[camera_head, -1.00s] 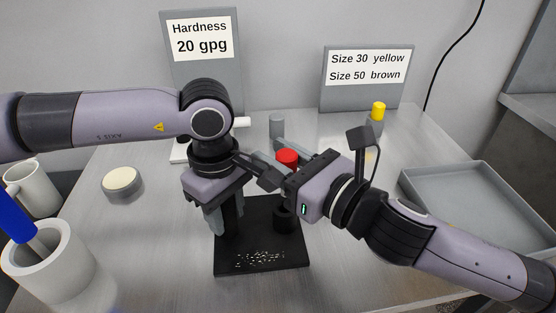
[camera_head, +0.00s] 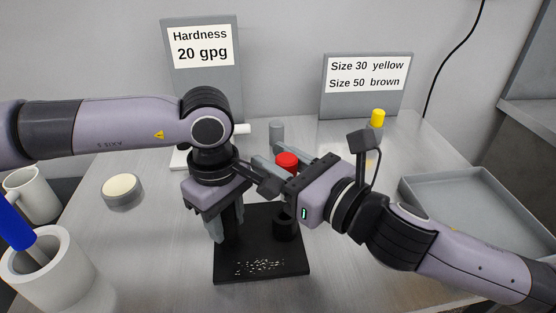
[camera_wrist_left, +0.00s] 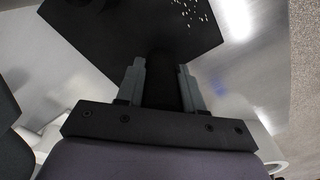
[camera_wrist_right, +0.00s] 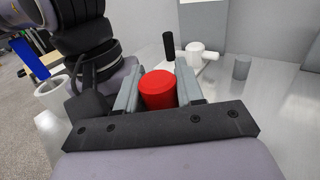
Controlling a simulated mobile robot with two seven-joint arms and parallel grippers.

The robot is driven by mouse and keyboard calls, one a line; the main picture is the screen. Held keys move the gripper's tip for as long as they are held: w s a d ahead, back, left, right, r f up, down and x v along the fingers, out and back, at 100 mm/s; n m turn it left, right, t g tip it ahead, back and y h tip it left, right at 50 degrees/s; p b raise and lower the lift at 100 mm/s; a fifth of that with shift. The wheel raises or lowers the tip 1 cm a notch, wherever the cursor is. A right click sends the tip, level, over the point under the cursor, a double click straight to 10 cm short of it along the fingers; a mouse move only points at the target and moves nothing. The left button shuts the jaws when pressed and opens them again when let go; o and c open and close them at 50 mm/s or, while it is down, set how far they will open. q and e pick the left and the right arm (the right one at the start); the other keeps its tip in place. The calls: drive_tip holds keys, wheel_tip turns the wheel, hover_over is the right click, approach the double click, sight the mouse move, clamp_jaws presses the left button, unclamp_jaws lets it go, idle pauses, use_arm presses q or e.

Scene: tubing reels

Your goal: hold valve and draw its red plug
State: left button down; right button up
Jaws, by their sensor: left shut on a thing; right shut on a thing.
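The red plug (camera_head: 287,160) is held between the fingers of my right gripper (camera_head: 284,164), and in the right wrist view it shows as a red cylinder (camera_wrist_right: 158,90) with a finger on each side. My left gripper (camera_head: 226,220) points down and is shut on a dark part of the valve, which shows between its fingers in the left wrist view (camera_wrist_left: 162,85). The black base plate (camera_head: 262,262) lies beneath on the table, with a short black cylinder (camera_head: 286,226) standing on it below my right gripper. My grippers hide much of the valve.
A white cup with a blue-handled tool (camera_head: 50,265), a mug (camera_head: 33,195) and a round cream-topped puck (camera_head: 122,190) stand at left. A yellow-topped piece (camera_head: 377,120) and grey cylinder (camera_head: 276,133) stand behind. A grey tray (camera_head: 465,205) is at right. Two signs stand at the back.

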use_arm(q)
drive_tip(key=c, duration=0.6)
unclamp_jaws()
drive_tip(key=shift+r, duration=0.1)
wheel_tip(320, 180, up, 2)
drive_tip(key=shift+p, duration=0.6)
drive_tip(key=shift+d, duration=0.1)
